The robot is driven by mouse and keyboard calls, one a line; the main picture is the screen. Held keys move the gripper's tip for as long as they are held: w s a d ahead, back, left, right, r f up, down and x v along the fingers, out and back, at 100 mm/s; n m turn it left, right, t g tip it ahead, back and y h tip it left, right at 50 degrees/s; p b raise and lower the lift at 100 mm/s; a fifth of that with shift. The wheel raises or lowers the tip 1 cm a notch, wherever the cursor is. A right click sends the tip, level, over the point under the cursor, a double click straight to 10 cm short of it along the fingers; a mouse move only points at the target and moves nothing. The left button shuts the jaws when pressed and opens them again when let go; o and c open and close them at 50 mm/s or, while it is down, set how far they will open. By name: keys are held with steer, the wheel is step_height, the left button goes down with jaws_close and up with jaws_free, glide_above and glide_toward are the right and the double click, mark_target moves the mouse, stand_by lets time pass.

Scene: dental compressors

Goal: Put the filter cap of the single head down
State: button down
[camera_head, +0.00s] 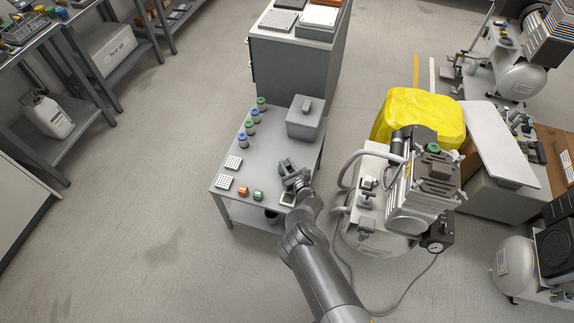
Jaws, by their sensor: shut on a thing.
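My gripper (288,173) is over the right front part of a small grey table (263,167), reaching in from the lower right. It is shut on a small grey piece, which I take to be the filter cap; its outline blends with the fingers, and I cannot tell whether it touches the tabletop. The nearby compressor (408,190), with a grey head, a white tank and a gauge, stands on the floor right of the table. I cannot tell whether this is the single head.
On the table are a grey lidded box (306,118), several coloured-cap jars (249,127), white gridded trays (233,162), an orange piece (242,191) and a green piece (258,195). A yellow cover (418,113) lies behind the compressor.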

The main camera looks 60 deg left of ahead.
mark_target(288, 166)
steer(key=shift+f, duration=0.2)
steer(key=shift+f, duration=0.1)
steer(key=c, duration=1.2)
jaws_free()
steer(key=shift+r, duration=0.25)
steer(key=shift+d+r, duration=0.1)
steer(key=shift+d, duration=1.95)
